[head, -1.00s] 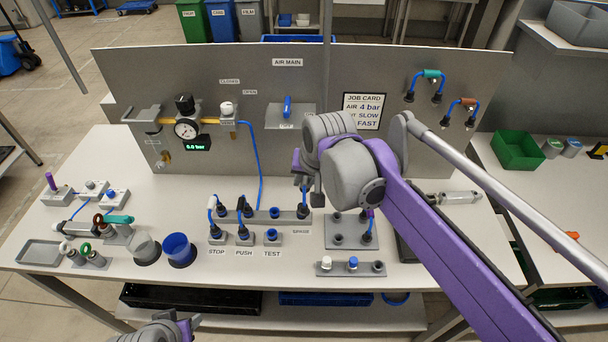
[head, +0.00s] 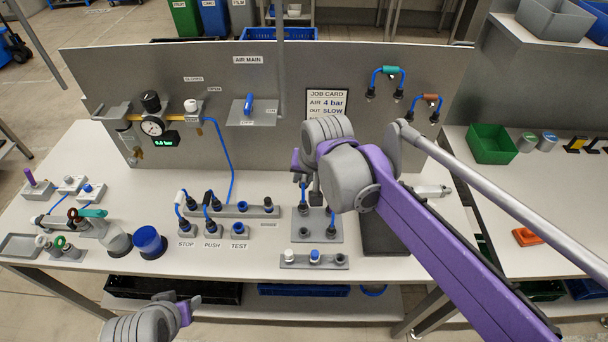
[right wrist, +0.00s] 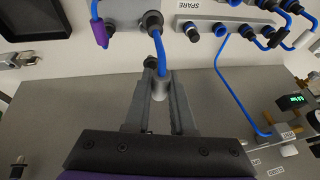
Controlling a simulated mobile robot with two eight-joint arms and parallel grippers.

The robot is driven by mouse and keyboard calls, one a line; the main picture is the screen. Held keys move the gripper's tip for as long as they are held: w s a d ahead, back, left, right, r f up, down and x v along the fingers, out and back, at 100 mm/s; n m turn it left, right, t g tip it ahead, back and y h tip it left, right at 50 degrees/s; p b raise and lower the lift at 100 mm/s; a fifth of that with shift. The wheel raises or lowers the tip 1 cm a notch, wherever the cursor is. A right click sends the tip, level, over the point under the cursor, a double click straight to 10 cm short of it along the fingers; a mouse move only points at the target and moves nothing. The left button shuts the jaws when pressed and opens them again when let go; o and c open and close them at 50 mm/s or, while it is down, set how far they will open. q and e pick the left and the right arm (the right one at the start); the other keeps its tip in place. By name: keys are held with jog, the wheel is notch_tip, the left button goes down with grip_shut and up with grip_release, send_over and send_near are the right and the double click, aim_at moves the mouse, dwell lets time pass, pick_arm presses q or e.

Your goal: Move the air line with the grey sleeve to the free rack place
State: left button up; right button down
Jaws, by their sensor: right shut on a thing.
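My right gripper (head: 307,190) is shut on the air line with the grey sleeve (right wrist: 160,88). In the right wrist view, the sleeve sits between the fingers (right wrist: 160,95) and the blue hose runs up to a dark plug (right wrist: 152,20). In the head view, the plug (head: 303,208) is at the far left place of the grey socket plate (head: 318,237). I cannot tell whether it is seated. A purple-sleeved line (right wrist: 100,32) stands in the same plate.
White- and black-sleeved lines (head: 207,198) stand at STOP and PUSH. A small block with several caps (head: 314,259) lies in front of the plate. A dark tray (head: 385,235) is right of it. The back panel (head: 180,75) carries the gauge and job card.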

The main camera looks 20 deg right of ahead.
pick_arm(q)
notch_tip(320, 180, down, 7)
jog(key=s+b, duration=0.2)
jog(key=b, duration=0.2)
jog(key=shift+s+g+b, duration=0.25)
jog(key=shift+g+b, duration=0.05)
jog(key=shift+b, duration=0.1)
pick_arm(e)
notch_tip(320, 180, down, 9)
jog(key=shift+r, duration=0.2)
pick_arm(q)
jog(key=shift+s+f+b, duration=0.1)
jog(key=shift+f+b, duration=0.25)
jog(key=shift+b, duration=0.05)
pick_arm(e)
jog(key=shift+f, duration=1)
dwell(0.7)
dwell(0.3)
jog(key=c, duration=0.7)
grip_release()
jog(key=shift+o, duration=0.2)
jog(key=o, duration=0.5)
pick_arm(q)
jog(key=shift+r, duration=0.15)
pick_arm(e)
jog(key=shift+o, duration=0.2)
jog(key=shift+r, duration=0.2)
